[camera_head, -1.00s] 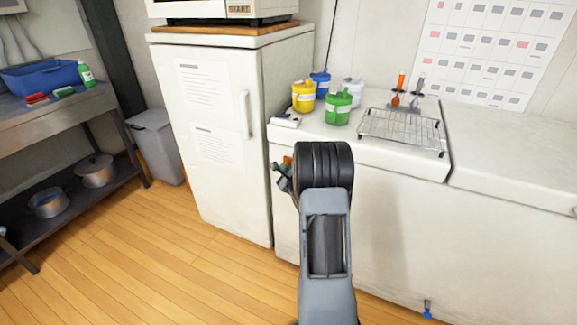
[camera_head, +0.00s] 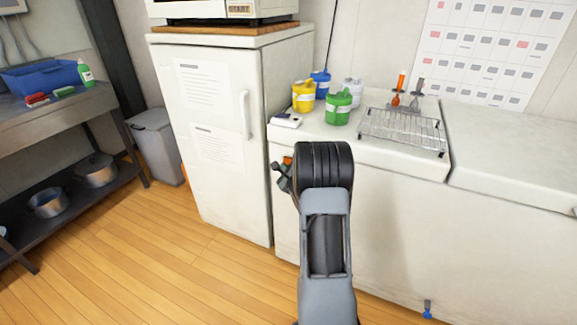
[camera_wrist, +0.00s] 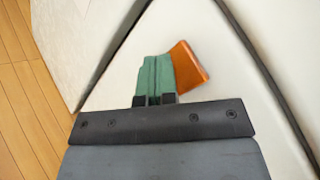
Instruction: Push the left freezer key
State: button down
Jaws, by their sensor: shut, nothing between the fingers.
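The orange key (camera_wrist: 188,62) is on the pale freezer front, in the wrist view just right of my gripper's fingertips. It looks tilted, and its lower left part is hidden behind the fingers. A bit of it shows in the head view (camera_head: 288,160) beside my wrist. My gripper (camera_wrist: 157,60) has green fingers pressed together with nothing between them. The fingers overlap the key's left edge in the picture; I cannot tell if they touch it. In the head view my gripper (camera_head: 277,167) is small and partly hidden by my arm, close to the front of the chest freezer (camera_head: 390,235).
A white fridge (camera_head: 215,130) stands close on the left, with a narrow gap beside the freezer. On the freezer lid are a wire rack (camera_head: 402,130), several coloured tubs, including a green one (camera_head: 338,108), and a small white device (camera_head: 287,120).

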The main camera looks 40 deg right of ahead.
jog(key=shift+d, duration=0.1)
jog(key=shift+w+d, duration=0.2)
jog(key=shift+d, duration=0.05)
jog(key=shift+w+d, duration=0.1)
jog(key=shift+d, duration=0.1)
dwell(0.5)
jog(key=shift+a, duration=0.1)
jog(key=shift+s+a, duration=0.35)
jog(key=shift+a, duration=0.15)
jog(key=s+a, duration=0.2)
jog(key=a, duration=0.3)
jog(key=shift+s+a, duration=0.15)
jog(key=shift+s, duration=0.25)
dwell(0.7)
